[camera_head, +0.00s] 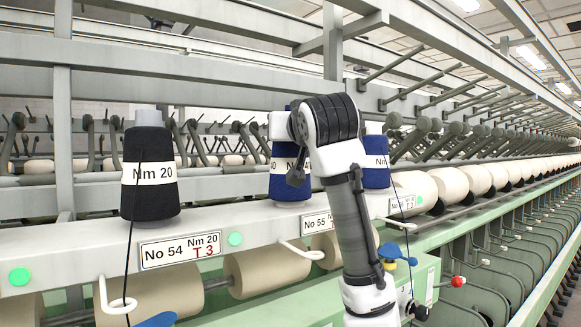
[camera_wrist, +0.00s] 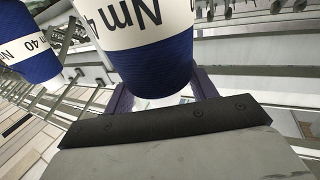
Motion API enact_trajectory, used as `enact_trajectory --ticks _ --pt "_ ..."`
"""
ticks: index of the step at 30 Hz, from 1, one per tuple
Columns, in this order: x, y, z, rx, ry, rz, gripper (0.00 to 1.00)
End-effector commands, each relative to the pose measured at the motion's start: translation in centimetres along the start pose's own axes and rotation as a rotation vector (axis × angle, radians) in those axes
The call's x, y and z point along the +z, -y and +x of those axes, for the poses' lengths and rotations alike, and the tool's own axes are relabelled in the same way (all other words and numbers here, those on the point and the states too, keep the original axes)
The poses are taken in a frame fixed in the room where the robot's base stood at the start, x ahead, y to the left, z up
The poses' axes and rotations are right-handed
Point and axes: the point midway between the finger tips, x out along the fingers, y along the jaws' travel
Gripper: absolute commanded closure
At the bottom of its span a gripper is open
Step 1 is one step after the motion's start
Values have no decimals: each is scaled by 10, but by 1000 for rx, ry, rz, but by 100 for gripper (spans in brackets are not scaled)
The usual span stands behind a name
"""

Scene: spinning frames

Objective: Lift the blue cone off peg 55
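The blue cone on peg 55 (camera_head: 291,187) stands upright behind the No 55 plate (camera_head: 317,223), with a white Nm label. My arm hides its right side in the head view. In the wrist view this cone (camera_wrist: 155,65) is large and close, its narrow end toward my gripper and its label reading Nm 40. My gripper (camera_wrist: 162,88) has its two purple fingers spread on either side of the cone's narrow end. Light gaps show beside the finger bases, but the cone hides the tips, so contact is unclear.
A black Nm 20 cone (camera_head: 150,176) stands on the left at No 54. Another blue cone (camera_head: 376,160) stands close on the right; a neighbouring blue cone (camera_wrist: 32,52) shows at the wrist view's left. A grey rail (camera_head: 110,240) runs below, with frame beams above.

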Motion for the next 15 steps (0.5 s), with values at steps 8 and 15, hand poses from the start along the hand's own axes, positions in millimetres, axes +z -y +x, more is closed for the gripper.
enact_trajectory --ticks 8,15 --pt "0 0 0 0 0 0 80" --pt "0 0 0 0 0 0 100"
